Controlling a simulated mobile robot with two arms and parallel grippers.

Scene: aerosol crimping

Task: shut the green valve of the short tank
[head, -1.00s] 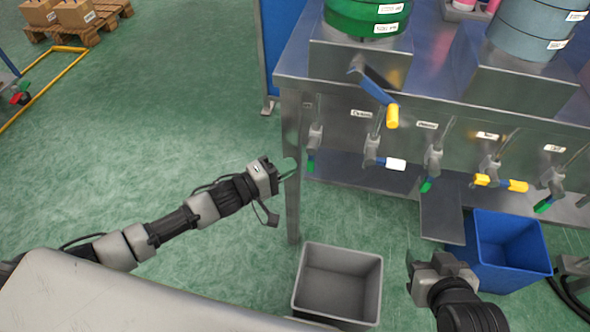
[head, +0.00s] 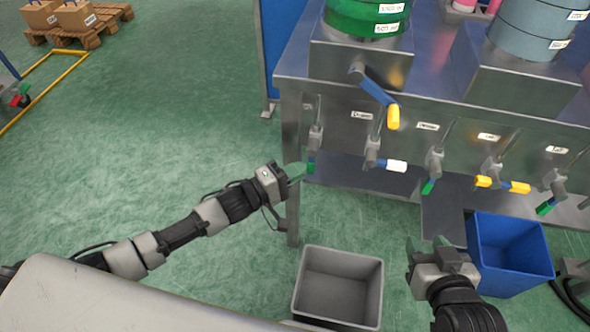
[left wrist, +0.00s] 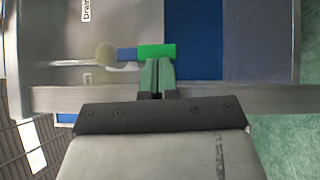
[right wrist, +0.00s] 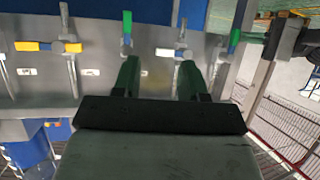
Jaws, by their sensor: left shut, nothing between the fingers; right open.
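A row of valves runs along the front of the steel bench. The leftmost has a green handle (head: 311,168) hanging down in line with its pipe. My left gripper (head: 301,171) is shut and empty, its fingertips at that handle. In the left wrist view the green handle (left wrist: 157,51) lies across just beyond the fingertips (left wrist: 158,62); whether they touch is unclear. Other green handles are on the middle valve (head: 429,187) and the right valve (head: 545,208). My right gripper (head: 425,248) is open and empty, below the valves; its open fingers (right wrist: 157,75) frame the bench front.
A green tank (head: 365,15) and a blue-grey tank (head: 530,35) stand on the bench. A blue-yellow lever (head: 378,92) sticks out above the valves. A grey bin (head: 338,285) and a blue bin (head: 508,255) stand on the floor.

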